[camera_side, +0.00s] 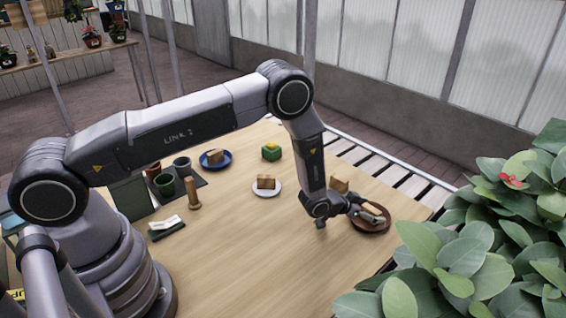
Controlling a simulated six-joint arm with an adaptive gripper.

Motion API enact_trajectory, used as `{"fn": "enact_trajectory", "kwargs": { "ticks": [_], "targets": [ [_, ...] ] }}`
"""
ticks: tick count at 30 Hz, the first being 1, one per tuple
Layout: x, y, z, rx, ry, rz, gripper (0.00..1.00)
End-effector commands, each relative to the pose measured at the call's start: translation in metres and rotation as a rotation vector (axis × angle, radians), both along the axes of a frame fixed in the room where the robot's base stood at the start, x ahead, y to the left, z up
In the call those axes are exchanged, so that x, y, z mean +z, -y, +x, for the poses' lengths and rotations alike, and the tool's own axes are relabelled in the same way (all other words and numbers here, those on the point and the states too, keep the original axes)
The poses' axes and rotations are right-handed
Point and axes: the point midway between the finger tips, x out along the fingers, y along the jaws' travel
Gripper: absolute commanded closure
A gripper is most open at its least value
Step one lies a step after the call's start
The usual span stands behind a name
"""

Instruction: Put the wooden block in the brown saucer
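The brown saucer (376,229) is on the right part of the table, close to the leafy plant. My gripper (372,213) is low over this saucer and hides part of it. A small tan wooden piece (372,208) shows at the fingers, over the saucer. I cannot tell whether the fingers grip it or whether it rests on the saucer. Another wooden block (339,185) is just behind my wrist. More wooden blocks sit on the white saucer (266,193) and on the blue saucer (226,162).
A green and yellow block (271,152) stands at the back. Dark cups (165,184), a wooden peg-like piece (192,194) and a dark green pad with a white item (166,228) are at left. Leafy plants (480,240) crowd the right edge. The table's front middle is clear.

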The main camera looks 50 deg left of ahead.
Motion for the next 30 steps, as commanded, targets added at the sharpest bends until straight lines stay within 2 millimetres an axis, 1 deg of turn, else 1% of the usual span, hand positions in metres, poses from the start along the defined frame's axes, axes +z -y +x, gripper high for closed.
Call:
{"fn": "enact_trajectory", "kwargs": {
  "ticks": [2,10,14,17,27,30],
  "targets": [
    [0.000,0.000,0.000,0.000,0.000,0.000,0.13],
    [0.001,0.000,0.000,0.000,0.000,0.000,0.13],
    [0.005,-0.001,-0.003,0.000,0.000,0.000,0.13],
    [0.011,-0.005,-0.013,0.000,-0.002,0.001,0.13],
    [0.044,-0.026,-0.071,0.001,-0.001,0.001,0.13],
    [0.052,-0.030,-0.084,0.001,-0.001,0.001,0.13]
  ]
}}
